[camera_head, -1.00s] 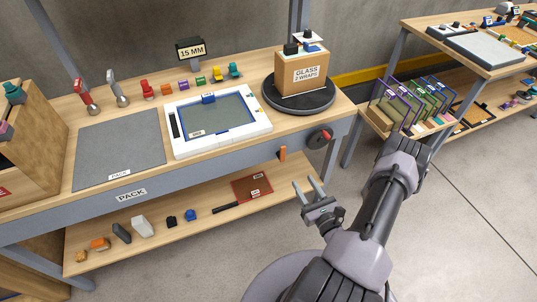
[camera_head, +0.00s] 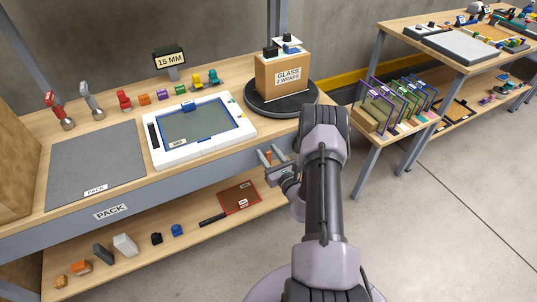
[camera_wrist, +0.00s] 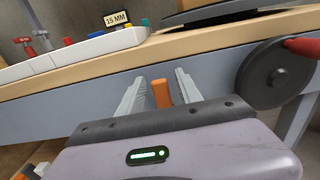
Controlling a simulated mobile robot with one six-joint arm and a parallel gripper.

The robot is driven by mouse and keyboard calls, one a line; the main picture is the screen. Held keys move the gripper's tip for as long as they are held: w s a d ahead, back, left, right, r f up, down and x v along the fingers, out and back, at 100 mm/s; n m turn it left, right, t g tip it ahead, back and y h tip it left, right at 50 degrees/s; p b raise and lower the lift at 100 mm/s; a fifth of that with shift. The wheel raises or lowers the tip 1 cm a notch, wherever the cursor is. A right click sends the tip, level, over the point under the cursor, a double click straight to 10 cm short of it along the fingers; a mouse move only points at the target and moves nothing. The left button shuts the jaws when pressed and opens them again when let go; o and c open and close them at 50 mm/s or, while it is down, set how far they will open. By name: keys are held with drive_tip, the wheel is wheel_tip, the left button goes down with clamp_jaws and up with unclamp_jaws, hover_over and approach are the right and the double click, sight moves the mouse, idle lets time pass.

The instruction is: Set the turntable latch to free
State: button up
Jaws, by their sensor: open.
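The turntable (camera_head: 250,100) is a black disc on the right end of the packing bench and bears a cardboard box (camera_head: 283,78) labelled GLASS 2 WRAPS. An upright orange lever (camera_wrist: 161,94) on the bench's front apron looks like the latch; no marking on it is readable. My gripper (camera_head: 271,154) is open at the apron. In the wrist view my gripper's two fingers (camera_wrist: 160,80) stand either side of the orange lever, apart from it as far as I can tell. In the head view the lever is mostly hidden by the fingers.
A black handwheel with a red handle (camera_wrist: 272,75) is on the apron right of the lever; my arm hides it in the head view. A white frame tray (camera_head: 160,158) and grey mat (camera_head: 60,180) lie on the bench. A lower shelf (camera_head: 150,265) holds small items.

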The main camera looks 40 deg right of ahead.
clamp_jaws()
idle(1.3)
